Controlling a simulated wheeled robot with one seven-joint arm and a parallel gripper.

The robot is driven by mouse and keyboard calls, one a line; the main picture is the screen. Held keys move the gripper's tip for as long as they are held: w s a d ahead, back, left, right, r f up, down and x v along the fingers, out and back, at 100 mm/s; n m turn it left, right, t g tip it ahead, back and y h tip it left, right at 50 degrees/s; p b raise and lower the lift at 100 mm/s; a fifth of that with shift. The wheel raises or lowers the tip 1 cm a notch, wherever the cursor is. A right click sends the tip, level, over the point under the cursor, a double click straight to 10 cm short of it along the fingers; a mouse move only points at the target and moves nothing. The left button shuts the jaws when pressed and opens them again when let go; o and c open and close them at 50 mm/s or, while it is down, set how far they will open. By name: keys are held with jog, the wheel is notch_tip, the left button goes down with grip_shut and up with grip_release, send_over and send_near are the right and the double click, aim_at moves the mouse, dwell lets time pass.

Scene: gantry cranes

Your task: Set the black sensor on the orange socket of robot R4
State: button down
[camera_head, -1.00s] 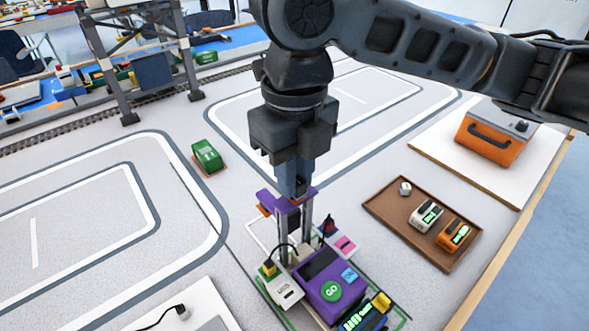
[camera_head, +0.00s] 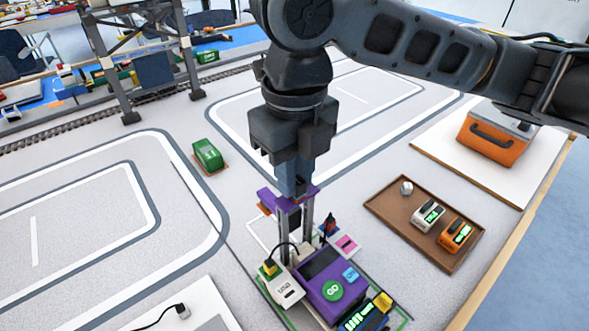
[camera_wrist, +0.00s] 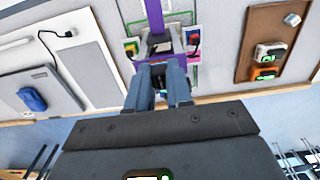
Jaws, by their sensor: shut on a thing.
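The purple robot (camera_head: 322,278) stands at the bottom middle of the head view, with a green GO button, a tall grey mast and a purple crosspiece on top. I cannot read a name R4 on it. A small orange part (camera_head: 265,209) shows at the left end of the crosspiece; it may be the orange socket. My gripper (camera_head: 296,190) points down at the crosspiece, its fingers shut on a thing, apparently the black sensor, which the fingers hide. In the wrist view my gripper (camera_wrist: 160,98) is in front of the purple mast; contact there is unclear.
A brown tray (camera_head: 378,208) at the right holds a small light cube, a white device (camera_head: 428,216) and an orange device (camera_head: 457,235). An orange toolbox (camera_head: 492,140) stands behind it. A green block (camera_head: 208,155) lies to the left. The track mat around is mostly clear.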

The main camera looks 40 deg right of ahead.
jog(key=shift+f, duration=0.15)
jog(key=c, duration=0.9)
grip_release()
jog(key=shift+c, duration=0.2)
jog(key=shift+r, duration=3.9)
